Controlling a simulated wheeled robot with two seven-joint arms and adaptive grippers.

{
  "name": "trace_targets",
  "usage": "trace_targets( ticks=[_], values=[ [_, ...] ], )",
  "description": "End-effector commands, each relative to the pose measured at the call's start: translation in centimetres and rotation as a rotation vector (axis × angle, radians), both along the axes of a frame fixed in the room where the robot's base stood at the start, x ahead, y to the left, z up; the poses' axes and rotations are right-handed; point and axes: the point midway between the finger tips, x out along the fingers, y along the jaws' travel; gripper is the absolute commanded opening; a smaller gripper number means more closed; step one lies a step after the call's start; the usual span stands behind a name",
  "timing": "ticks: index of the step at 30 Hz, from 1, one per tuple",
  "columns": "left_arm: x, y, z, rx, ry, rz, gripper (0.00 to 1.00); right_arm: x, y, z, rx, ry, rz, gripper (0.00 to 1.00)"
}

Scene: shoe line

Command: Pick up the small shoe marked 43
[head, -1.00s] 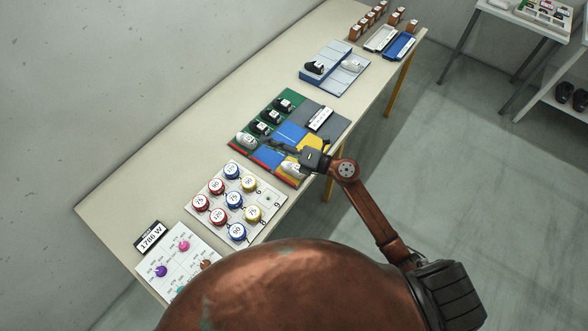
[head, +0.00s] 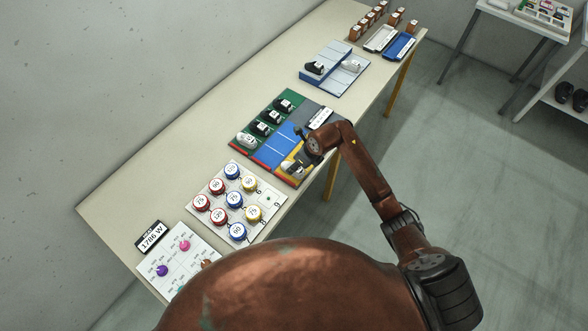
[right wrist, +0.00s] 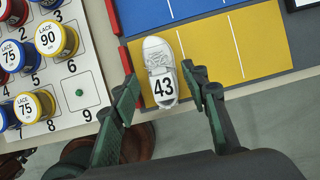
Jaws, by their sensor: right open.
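The small white shoe marked 43 (right wrist: 163,82) lies on the yellow lane (right wrist: 262,42) of the sorting board, at its near end in the right wrist view. My right gripper (right wrist: 160,78) is open, with one dark green finger to each side of the shoe. Gaps show between fingers and shoe; I cannot tell the height difference. In the head view my right gripper (head: 304,150) is over the yellow lane. My left gripper is not in view.
Several other shoes, black ones (head: 271,116) and a white one (head: 246,140), stand on the green lane. The blue lane (head: 275,148) looks empty. A white label plate (head: 320,118) lies behind my arm.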

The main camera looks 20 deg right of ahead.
Motion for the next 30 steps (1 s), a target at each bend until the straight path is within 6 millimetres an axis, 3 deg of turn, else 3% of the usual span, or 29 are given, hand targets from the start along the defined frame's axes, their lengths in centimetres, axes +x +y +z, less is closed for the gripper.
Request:
trace_targets(
  ticks=[6,15,30],
  values=[
    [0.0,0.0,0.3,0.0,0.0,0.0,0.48,0.8,0.6,-2.8,0.004,0.003,0.0,0.41],
    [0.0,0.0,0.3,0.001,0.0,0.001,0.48,1.0,0.6,-3.3,0.001,0.001,0.002,0.41],
    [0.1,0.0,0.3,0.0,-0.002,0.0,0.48,0.9,0.7,-3.2,0.001,0.001,0.001,0.07]
  ],
)
